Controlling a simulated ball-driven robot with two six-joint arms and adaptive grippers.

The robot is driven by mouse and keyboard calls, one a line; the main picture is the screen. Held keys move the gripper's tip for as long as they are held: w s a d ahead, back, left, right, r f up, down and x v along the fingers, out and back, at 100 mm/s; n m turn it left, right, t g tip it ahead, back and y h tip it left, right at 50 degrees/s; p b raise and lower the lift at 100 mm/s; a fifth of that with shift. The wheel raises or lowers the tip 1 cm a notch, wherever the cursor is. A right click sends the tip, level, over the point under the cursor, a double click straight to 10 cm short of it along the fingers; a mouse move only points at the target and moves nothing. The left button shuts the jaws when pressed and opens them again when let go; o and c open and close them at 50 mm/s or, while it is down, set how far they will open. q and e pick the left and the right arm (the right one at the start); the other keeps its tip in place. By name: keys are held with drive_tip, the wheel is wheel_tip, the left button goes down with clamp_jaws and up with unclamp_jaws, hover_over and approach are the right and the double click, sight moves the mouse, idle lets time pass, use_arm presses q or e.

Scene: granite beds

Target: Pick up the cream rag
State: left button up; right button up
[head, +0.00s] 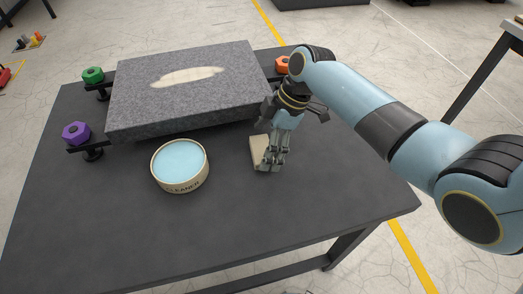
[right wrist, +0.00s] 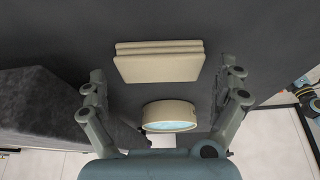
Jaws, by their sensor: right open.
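The cream rag (head: 257,149) is a folded, layered pad on the dark table, in front of the granite bed's right corner. In the head view my right gripper (head: 268,166) points down at it and hides its right part. In the right wrist view the rag (right wrist: 158,63) lies between and a little beyond the two spread fingers (right wrist: 164,78), with a gap on each side. My right gripper is open and empty. My left gripper is not in view.
A round cleaner tin (head: 180,186) with pale blue contents stands left of the rag. The granite bed (head: 128,117) with a pale patch (head: 187,77) lies behind. Purple (head: 76,133), green (head: 93,75) and orange (head: 281,65) knobs flank it. The table's front is clear.

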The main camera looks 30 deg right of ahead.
drive_tip(key=shift+w+a+f, duration=0.1)
drive_tip(key=shift+a+f, duration=0.1)
drive_tip(key=shift+f, duration=0.35)
drive_tip(key=shift+c, duration=1)
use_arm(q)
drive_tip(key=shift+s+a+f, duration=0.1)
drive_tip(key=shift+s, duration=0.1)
use_arm(e)
drive_tip(key=c, duration=0.6)
drive_tip(key=shift+r, duration=0.1)
